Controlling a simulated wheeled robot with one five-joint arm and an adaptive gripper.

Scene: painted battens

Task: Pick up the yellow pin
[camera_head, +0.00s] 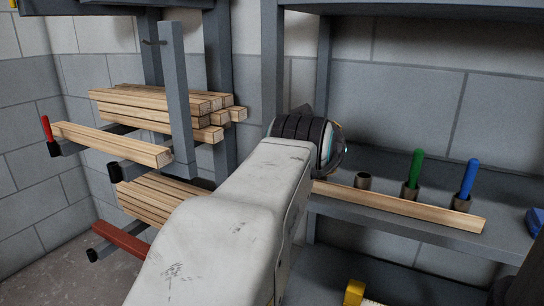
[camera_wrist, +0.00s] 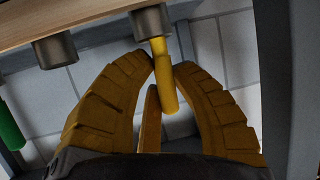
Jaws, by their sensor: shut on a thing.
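The yellow pin (camera_wrist: 164,88) shows in the wrist view with one end at a grey cup (camera_wrist: 151,20). Whether that end is still inside the cup or just in front of it I cannot tell. My gripper (camera_wrist: 167,68) is shut on the pin, its brown ribbed fingers around the pin's middle. In the head view my own arm hides the pin, its cup and my fingers.
A wooden batten (camera_head: 400,205) lies along the shelf in front of an empty cup (camera_head: 363,181). A green pin (camera_head: 416,168) and a blue pin (camera_head: 468,178) stand in cups to the right. Stacked battens (camera_head: 155,105) rest on a rack at left.

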